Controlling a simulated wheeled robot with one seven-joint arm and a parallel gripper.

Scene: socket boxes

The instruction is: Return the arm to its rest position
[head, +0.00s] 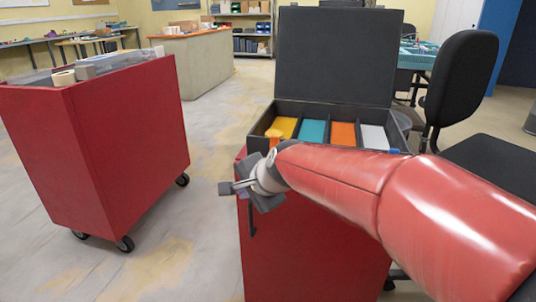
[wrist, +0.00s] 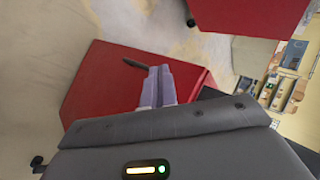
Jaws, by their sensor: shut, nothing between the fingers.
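My gripper (head: 243,186) is at the end of my red arm, which reaches in from the right in the head view. It hangs in the air in front of the left edge of the near red cabinet (head: 315,250). In the wrist view my gripper (wrist: 158,72) has its two fingers together with nothing between them, over the same cabinet (wrist: 105,75). An open black case (head: 338,60) with its lid up stands on the cabinet behind my arm. Its compartments hold yellow, teal, orange and grey-white sections. My forearm hides part of the cabinet top.
A red wheeled cart (head: 130,145) with items on top stands at the left. Grey floor (head: 205,215) lies free between it and the near cabinet. A black office chair (head: 460,80) stands at the right. A workbench (head: 195,65) and shelves are farther back.

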